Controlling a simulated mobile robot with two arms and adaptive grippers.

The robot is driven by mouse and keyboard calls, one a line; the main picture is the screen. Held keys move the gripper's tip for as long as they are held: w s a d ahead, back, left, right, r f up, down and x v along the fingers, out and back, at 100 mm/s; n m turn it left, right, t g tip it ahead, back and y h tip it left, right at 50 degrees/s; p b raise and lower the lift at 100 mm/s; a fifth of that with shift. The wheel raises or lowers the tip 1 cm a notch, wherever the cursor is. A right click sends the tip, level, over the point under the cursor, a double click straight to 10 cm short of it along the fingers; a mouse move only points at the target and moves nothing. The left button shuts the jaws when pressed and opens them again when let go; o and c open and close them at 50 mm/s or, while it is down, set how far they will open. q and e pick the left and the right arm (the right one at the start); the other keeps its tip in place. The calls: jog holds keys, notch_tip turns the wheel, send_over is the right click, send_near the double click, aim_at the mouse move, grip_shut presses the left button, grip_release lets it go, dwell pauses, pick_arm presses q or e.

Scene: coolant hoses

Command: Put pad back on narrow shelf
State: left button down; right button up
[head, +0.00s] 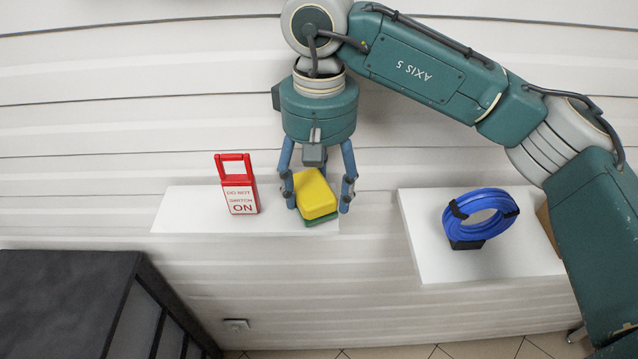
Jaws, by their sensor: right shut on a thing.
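The pad (315,193) is a yellow block with a green underside. My right gripper (320,194) points down from above, its blue fingers on either side of the pad, shut on it. The pad is at the right end of the narrow white shelf (185,212) on the wall. I cannot tell whether its green underside touches the shelf top. My left gripper is not in view.
A red lockout tag (239,190) reading "DO NOT SWITCH ON" stands on the same shelf, left of the pad. A coiled blue hose (481,216) stands on a second white shelf (440,265) at right. A dark cabinet (65,305) fills the lower left.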

aim_at(319, 185)
jog(key=shift+f+b, duration=0.35)
jog(key=shift+f, duration=0.05)
jog(key=o, duration=1.3)
jog(key=shift+o, duration=0.2)
jog(key=shift+r, duration=0.1)
notch_tip(319, 185, up, 8)
jog(key=shift+s+f, duration=0.1)
jog(key=shift+f, duration=0.1)
